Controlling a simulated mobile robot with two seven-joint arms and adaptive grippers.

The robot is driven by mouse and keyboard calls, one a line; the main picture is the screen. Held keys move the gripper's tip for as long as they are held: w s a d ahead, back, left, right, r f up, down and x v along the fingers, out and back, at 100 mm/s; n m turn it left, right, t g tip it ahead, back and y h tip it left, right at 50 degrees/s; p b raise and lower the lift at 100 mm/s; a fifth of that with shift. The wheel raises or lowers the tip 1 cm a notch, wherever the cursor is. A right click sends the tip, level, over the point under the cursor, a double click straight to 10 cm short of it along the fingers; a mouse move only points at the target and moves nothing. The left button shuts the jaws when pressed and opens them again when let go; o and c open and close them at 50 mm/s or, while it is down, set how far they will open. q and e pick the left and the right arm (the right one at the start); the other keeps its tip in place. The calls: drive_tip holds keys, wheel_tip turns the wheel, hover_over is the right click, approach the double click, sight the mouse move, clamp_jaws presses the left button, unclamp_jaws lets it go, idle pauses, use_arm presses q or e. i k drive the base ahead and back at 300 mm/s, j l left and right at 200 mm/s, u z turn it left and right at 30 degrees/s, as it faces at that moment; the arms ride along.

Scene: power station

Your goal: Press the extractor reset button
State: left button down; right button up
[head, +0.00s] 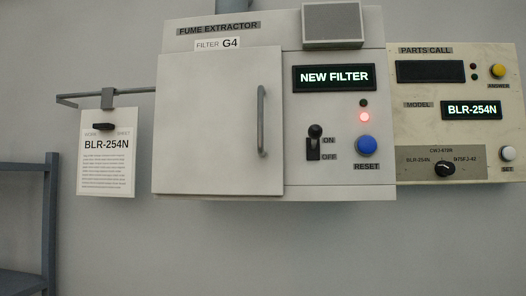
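The fume extractor (220,190) is a white wall box in the middle of the head view. Its blue round reset button (367,145) sits at the lower right of its front, above the label RESET. The display (334,77) reads NEW FILTER. A red lamp (364,117) glows above the button, with a dark lamp over it. A black toggle switch (315,142) beside ON/OFF labels has its knob at the upper end. The door (215,125) with a grey vertical handle (262,120) looks closed. Neither of my grippers is in view.
A cream Parts Call panel (430,135) adjoins on the right, with a BLR-254N display, a dial and yellow and white buttons. A clipped BLR-254N sheet (106,165) hangs from a rail at the left. A dark blue shelf (50,220) stands lower left. The wall below is bare.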

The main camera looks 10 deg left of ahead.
sight(367, 145)
drive_tip(key=k+j+z, duration=0.15)
drive_tip(key=j, duration=0.3)
drive_tip(key=j+z, duration=0.15)
drive_tip(key=j, duration=0.3)
drive_tip(key=k+j+z, duration=0.15)
drive_tip(key=j, duration=0.3)
